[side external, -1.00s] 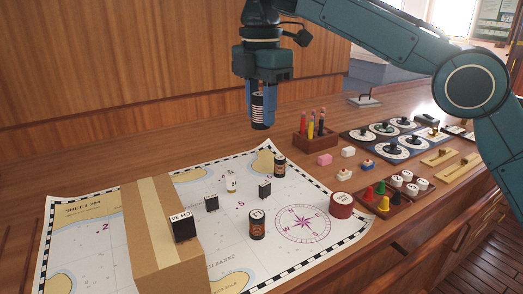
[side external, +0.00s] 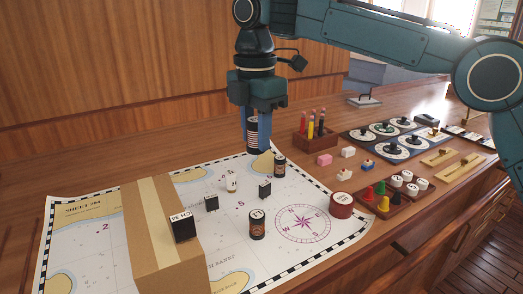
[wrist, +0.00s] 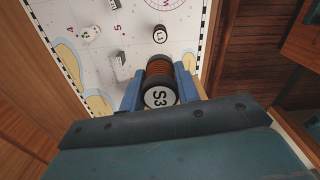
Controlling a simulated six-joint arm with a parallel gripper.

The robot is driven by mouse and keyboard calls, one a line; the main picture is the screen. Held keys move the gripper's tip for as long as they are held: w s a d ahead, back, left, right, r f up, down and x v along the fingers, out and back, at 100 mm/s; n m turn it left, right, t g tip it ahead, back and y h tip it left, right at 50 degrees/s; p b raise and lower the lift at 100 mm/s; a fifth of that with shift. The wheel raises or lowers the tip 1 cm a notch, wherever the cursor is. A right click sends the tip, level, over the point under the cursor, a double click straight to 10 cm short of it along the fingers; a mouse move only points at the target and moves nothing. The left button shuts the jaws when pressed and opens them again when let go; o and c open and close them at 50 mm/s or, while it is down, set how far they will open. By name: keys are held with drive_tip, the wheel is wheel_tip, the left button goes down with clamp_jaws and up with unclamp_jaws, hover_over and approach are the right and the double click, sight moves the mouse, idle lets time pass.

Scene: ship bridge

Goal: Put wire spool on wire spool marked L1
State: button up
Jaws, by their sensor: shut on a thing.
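My gripper (side external: 252,148) hangs above the back right corner of the chart, pointing down. It is shut on a wire spool with an orange-brown winding and an end marked S3 (wrist: 160,96), held upright in the air between the blue fingers. The wire spool marked L1 (wrist: 160,35) stands on the chart, clear of my gripper; in the side view it appears to be the front dark-ended spool (side external: 257,225).
A cardboard box (side external: 150,225) lies across the chart's left part with a dark block (side external: 182,227) against it. Small black blocks (side external: 264,190) and a white piece (side external: 231,184) stand near the spools. A red cylinder (side external: 341,205), a peg tray (side external: 385,208) and a pencil holder (side external: 315,138) are at right.

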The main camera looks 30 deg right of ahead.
sight(256, 148)
wheel_tip(256, 148, down, 11)
idle(0.4)
drive_tip(key=shift+f, duration=2.15)
drive_tip(key=shift+f, duration=0.15)
drive_tip(key=o, duration=1)
wheel_tip(256, 148, up, 12)
drive_tip(key=shift+r, duration=0.15)
